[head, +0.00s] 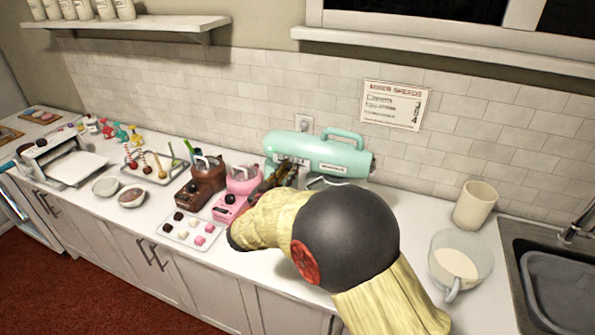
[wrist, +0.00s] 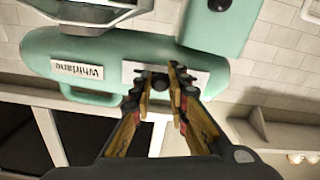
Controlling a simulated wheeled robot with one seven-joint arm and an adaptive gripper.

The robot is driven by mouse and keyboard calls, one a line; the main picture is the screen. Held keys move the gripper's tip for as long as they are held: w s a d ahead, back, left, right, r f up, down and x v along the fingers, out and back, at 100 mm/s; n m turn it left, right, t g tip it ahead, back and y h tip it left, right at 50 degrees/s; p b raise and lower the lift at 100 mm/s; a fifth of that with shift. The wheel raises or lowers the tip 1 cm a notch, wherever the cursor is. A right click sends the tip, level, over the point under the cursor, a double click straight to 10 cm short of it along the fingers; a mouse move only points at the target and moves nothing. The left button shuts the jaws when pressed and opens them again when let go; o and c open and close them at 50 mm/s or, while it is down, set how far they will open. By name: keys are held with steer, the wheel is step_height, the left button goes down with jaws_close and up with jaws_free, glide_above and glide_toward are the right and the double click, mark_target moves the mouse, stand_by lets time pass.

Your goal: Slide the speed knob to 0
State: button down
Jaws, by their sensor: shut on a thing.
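The mint-green stand mixer (head: 345,158) stands on the counter against the tiled wall. In the wrist view its head (wrist: 90,50) is upside down, with the "Whirlane" label and a pale speed plate (wrist: 199,82) on its side. A dark round speed knob (wrist: 159,84) sits at the plate, between my fingertips. My gripper (wrist: 163,74) is shut on this knob. In the head view my gripper (head: 278,178) reaches the mixer's left part, and my arm hides some of the mixer. The knob's exact setting cannot be read.
A sign headed "MIXER SPEEDS" (head: 395,105) hangs on the wall. Pink (head: 238,190) and brown (head: 203,180) machines stand left of my gripper, with a sweets tray (head: 174,237) in front. A glass jug (head: 459,262), a cream canister (head: 474,205) and a sink are at right.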

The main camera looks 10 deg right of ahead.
mark_target(279, 158)
steer(key=w+a, duration=0.1)
steer(key=a, duration=0.1)
steer(key=w+a+p, duration=0.1)
steer(key=w+a, duration=0.1)
steer(key=shift+a+r, duration=0.1)
steer(key=c, duration=1.8)
jaws_free()
steer(key=shift+w+a, duration=0.1)
steer(key=shift+a, duration=0.05)
steer(key=shift+o, duration=0.4)
steer(key=shift+s, duration=0.2)
steer(key=v, duration=1.1)
steer(key=shift+s+a, duration=0.25)
